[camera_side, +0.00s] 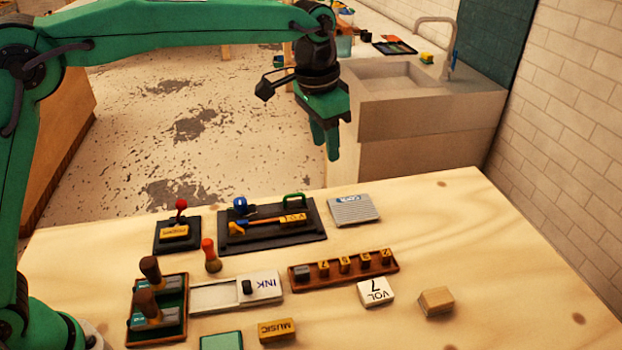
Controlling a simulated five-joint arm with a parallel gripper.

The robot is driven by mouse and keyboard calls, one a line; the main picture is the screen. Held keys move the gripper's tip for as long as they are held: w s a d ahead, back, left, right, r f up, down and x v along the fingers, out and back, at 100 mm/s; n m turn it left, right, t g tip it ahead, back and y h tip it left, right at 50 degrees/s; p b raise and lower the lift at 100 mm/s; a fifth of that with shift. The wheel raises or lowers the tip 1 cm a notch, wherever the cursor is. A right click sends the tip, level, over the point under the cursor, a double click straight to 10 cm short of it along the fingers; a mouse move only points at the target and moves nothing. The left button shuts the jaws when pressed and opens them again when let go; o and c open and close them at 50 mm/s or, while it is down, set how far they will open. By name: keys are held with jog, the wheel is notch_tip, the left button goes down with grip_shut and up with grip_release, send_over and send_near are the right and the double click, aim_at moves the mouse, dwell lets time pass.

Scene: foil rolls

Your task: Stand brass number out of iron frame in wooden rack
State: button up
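A dark frame (262,244) lies flat toward the back of the table. My gripper (327,156) points down, high and behind the table's work area, apart from everything. The gap between its fingers cannot be made out.
A dark plate with a red-knobbed stick (179,210) stands at left.

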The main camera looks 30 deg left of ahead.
jog(key=s+a+r+n+t, duration=0.25)
jog(key=s+a+r, duration=0.25)
jog(key=s+a, duration=0.8)
jog(key=s+a+f+n+t, duration=0.1)
jog(key=s+a+f+n, duration=0.1)
jog(key=s, duration=0.5)
jog(key=s+a+f+n, duration=0.2)
jog(key=s+a+f, duration=0.2)
jog(key=s+a, duration=0.3)
jog(key=shift+s+t+y, duration=0.25)
jog(key=shift+t+y, duration=0.05)
jog(key=shift+t, duration=0.05)
jog(key=shift+a, duration=0.1)
